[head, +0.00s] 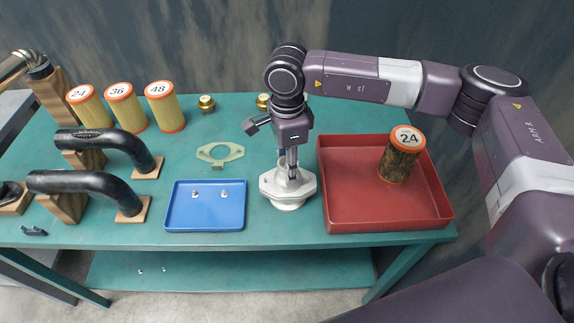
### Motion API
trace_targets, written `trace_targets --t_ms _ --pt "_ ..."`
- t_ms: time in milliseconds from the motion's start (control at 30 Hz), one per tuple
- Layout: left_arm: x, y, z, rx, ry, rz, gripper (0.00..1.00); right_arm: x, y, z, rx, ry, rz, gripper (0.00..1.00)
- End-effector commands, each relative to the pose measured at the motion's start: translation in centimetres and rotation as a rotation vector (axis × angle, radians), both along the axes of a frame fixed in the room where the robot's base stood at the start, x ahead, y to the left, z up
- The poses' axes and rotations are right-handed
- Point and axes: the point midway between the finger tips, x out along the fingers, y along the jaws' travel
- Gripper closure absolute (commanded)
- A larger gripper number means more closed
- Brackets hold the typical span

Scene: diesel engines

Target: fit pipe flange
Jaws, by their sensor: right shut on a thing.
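A silver metal pipe flange (288,193), with a wide base and a narrower neck, is at the middle front of the teal table. My right gripper (290,160) points down from above and is shut on its upper part. The fingertips are small here, and I cannot tell whether the flange touches the table. A pale green gasket plate (236,153) with a large hole lies flat to the left of the flange. Two small bolts (224,194) are in the blue tray (205,226). My left gripper is out of view.
A red tray (345,214) at the right holds a dirty filter (399,164) marked 24. Several orange-capped filters (164,108) stand at the back left. Black curved hoses (90,183) on wooden blocks fill the left. Brass fittings (206,103) are at the back; small pieces lie on the lower shelf (210,272).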

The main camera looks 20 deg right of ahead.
Motion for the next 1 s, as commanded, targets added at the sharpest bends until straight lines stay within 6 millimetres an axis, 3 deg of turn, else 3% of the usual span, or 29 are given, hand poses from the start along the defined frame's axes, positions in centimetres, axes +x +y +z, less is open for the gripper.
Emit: trace_targets --t_ms 200,233,400,1000 --pt "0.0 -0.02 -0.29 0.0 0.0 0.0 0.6 0.04 0.01 -0.01 0.001 -0.001 0.0 1.0" --pt "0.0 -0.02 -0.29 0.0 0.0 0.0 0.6 0.04 0.01 0.0 0.001 -0.001 0.0 0.64" --pt "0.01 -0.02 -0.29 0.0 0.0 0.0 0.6 0.04 0.0 -0.03 0.0 -0.001 0.0 0.45" --pt "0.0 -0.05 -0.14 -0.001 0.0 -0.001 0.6 0.02 -0.01 0.22 0.0 0.0 0.0 0.48"
